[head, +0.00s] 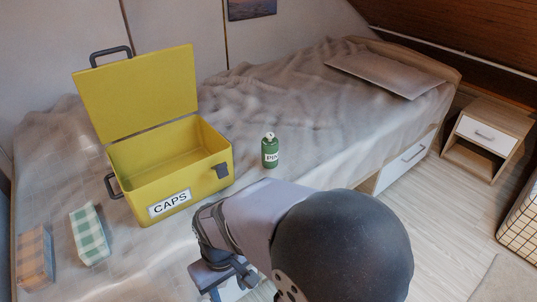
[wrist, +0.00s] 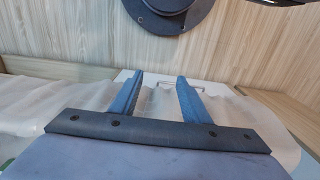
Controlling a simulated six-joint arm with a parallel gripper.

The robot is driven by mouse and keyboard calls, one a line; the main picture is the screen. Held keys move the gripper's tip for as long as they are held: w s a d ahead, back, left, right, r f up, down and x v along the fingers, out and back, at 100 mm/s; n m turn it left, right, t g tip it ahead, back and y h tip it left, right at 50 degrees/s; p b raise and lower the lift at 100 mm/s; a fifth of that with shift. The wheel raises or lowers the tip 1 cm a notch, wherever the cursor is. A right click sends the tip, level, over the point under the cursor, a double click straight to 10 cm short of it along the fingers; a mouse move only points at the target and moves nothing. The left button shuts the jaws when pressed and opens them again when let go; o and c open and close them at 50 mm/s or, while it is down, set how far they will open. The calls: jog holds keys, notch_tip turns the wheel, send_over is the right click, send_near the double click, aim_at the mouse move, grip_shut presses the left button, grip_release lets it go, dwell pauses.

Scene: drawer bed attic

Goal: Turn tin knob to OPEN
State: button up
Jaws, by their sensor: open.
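A yellow box (head: 140,187) labelled CAPS stands on the bed with its lid (head: 140,88) raised. Its visible inside looks empty. A small green container (head: 270,153) stands upright to the right of the box, with a partly visible label and a pale top piece. No knob or OPEN mark is readable. My gripper (head: 236,284) is low in the head view, in front of the box and apart from both; my arm partly hides it. In the wrist view my gripper (wrist: 158,82) is open, with nothing between its two blue fingers.
A green-checked block (head: 89,234) and an orange-checked block (head: 34,259) lie at the left on the crumpled bed cover (head: 300,95). A nightstand (head: 490,137) stands to the right. The cover behind the green container is clear.

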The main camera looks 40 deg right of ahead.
jog(key=shift+r, duration=0.1)
jog(key=s+d+r+m+g+p, duration=0.2)
jog(key=s+d+r+m+p, duration=0.15)
jog(key=d+p, duration=0.3)
jog(key=m+t+h+p, duration=0.1)
jog(key=t+p, duration=0.4)
jog(key=t, duration=0.3)
send_near(271, 135)
jog(key=f, duration=0.1)
jog(key=shift+w+a+f+n, duration=0.1)
jog(key=shift+w+n, duration=0.2)
jog(key=shift+n, duration=0.85)
jog(key=shift+x, duration=3.65)
